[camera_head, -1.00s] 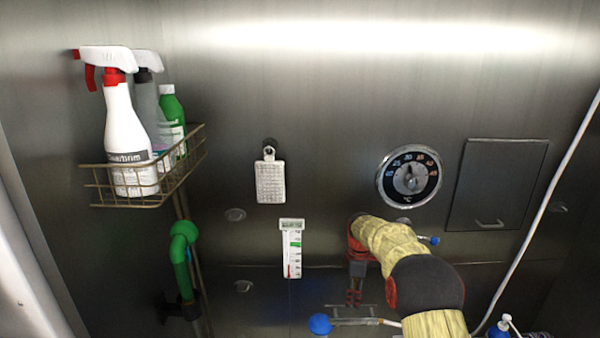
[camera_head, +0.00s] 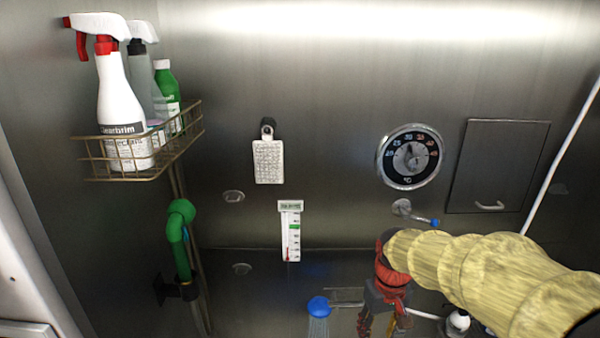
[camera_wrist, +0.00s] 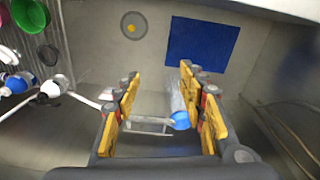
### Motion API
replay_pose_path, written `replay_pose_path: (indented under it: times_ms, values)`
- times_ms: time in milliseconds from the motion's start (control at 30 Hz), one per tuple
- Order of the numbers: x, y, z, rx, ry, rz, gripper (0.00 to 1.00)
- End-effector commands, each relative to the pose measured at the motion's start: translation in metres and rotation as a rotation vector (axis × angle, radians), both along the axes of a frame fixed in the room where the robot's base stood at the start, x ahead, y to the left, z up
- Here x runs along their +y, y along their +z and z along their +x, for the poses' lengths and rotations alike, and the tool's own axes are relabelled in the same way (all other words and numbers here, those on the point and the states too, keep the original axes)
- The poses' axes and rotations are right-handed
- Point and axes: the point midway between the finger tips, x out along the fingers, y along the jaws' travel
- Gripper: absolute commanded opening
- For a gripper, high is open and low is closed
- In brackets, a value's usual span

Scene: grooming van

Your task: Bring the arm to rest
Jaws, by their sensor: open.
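My arm, in a yellowish sleeve, reaches in from the right in the head view. My gripper (camera_head: 384,322) hangs pointing down at the bottom of that view, in front of the steel wall. The wrist view shows its yellow-padded fingers (camera_wrist: 162,108) spread apart with nothing gripped between them. A blue shower head (camera_wrist: 181,120) with spray shows between the fingers in the wrist view, farther off and apart from them. In the head view the shower head (camera_head: 318,306) is left of my gripper.
A wire basket (camera_head: 120,176) with spray bottles hangs on the left wall above a green pipe (camera_head: 180,245). A round dial (camera_head: 409,157), a thermometer card (camera_head: 290,235) and a hatch (camera_head: 497,165) are on the back wall. A blue mat (camera_wrist: 202,42) lies below.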

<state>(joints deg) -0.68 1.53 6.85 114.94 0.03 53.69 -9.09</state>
Motion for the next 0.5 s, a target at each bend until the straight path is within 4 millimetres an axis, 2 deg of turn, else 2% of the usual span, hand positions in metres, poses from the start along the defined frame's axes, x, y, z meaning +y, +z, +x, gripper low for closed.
replay_pose_path:
  times_ms: [33,200,500]
  values:
    - [-0.001,0.005,-0.019,-0.021,-0.031,0.002,0.41]
    - [-0.002,0.019,-0.073,-0.084,-0.119,0.011,0.41]
    - [-0.004,0.026,-0.156,-0.221,-0.166,0.027,0.41]
